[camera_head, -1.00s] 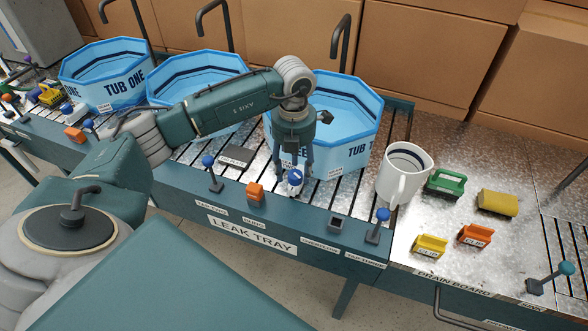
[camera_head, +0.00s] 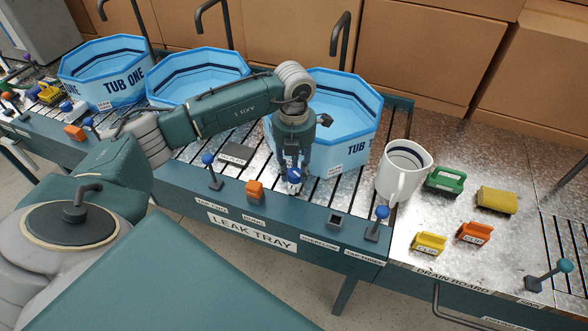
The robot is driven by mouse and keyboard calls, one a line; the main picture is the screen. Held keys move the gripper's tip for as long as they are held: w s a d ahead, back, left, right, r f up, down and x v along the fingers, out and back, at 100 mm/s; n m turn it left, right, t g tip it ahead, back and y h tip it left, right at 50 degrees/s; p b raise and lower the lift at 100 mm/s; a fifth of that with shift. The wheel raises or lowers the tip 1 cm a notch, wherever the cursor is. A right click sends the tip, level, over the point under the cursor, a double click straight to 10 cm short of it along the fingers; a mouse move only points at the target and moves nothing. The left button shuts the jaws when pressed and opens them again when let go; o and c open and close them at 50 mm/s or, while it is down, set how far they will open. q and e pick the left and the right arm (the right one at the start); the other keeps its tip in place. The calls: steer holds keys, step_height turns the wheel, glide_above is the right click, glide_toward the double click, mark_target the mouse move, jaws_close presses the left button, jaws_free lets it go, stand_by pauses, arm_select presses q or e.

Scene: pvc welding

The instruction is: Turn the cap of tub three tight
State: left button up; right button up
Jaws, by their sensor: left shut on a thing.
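Tub three (camera_head: 345,110) is a blue octagonal tub at the right end of the row on the slatted leak tray (camera_head: 320,192). A small blue and white cap (camera_head: 294,175) sits low in front of it. My left gripper (camera_head: 293,168) points down over the cap, with its fingers shut on it. The gripper and arm hide part of the tub's front and its label. My right gripper is not in view.
An orange block (camera_head: 254,191), a blue-knobbed lever (camera_head: 212,170) and another lever (camera_head: 378,222) stand along the tray's front edge. A white jug (camera_head: 400,172) stands right of the tub.

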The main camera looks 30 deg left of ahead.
arm_select(q)
steer(key=shift+s+f, duration=0.1)
steer(key=shift+f+m+b, duration=0.1)
steer(key=shift+m+b, duration=0.75)
steer(key=shift+m, duration=0.05)
steer(key=m+b, duration=0.2)
steer(key=m, duration=0.1)
steer(key=shift+a+m+b, duration=0.15)
steer(key=shift+m+b, duration=0.15)
steer(key=m+b, duration=0.3)
steer(key=m, duration=0.1)
steer(key=shift+m, duration=0.4)
steer(key=shift+a+r+m+b, duration=0.1)
steer(key=shift+r+m+b, duration=0.2)
steer(key=shift+m, duration=0.7)
steer(key=shift+w, duration=0.2)
steer(key=o, duration=1.2)
steer(key=shift+c, duration=0.2)
